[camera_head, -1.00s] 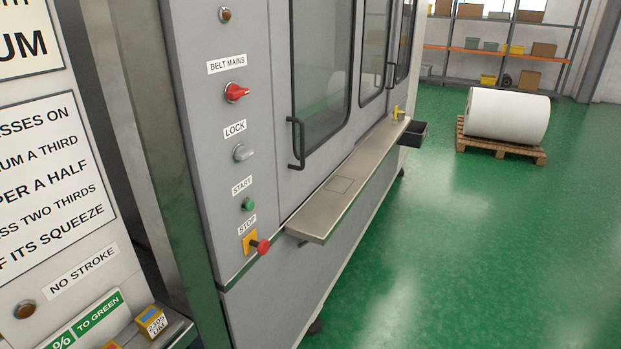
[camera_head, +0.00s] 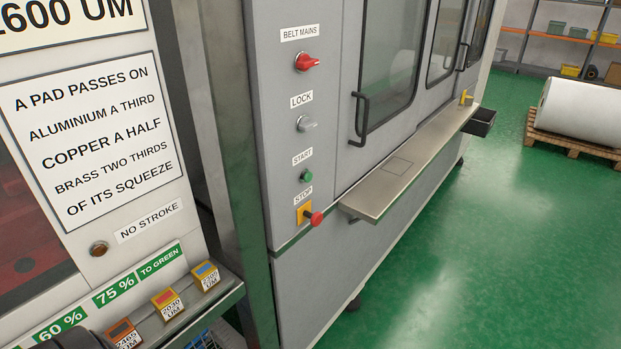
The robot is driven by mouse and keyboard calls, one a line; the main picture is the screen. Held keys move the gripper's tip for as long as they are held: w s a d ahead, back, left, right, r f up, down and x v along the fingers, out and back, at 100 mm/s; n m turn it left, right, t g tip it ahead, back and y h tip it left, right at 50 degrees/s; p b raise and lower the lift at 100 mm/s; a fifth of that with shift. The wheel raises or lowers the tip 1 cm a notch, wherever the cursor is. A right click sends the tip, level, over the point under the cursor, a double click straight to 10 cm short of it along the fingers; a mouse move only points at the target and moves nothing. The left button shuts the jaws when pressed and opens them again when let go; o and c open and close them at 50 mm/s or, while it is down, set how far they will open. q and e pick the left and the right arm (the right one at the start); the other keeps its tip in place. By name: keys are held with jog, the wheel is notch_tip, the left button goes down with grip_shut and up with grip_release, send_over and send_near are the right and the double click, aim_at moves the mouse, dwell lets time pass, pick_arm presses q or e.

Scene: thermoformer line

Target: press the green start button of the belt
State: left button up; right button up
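The green start button (camera_head: 306,176) sits on the grey machine panel (camera_head: 292,135), just below the START label (camera_head: 303,156). Below it is the red stop button (camera_head: 316,218) on a yellow plate, under the STOP label. Above it are the grey LOCK switch (camera_head: 306,124) and the red BELT MAINS switch (camera_head: 306,62). Nothing touches the start button. Neither of my grippers can be made out in the head view.
A metal shelf (camera_head: 395,185) juts from the machine right of the buttons, with a black bin (camera_head: 481,122) at its far end. At left stands a sign panel with small labelled blocks (camera_head: 167,303) on a ledge. Green floor (camera_head: 470,260) is clear at right.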

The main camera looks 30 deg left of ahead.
pick_arm(q)
grip_shut()
dwell(1.4)
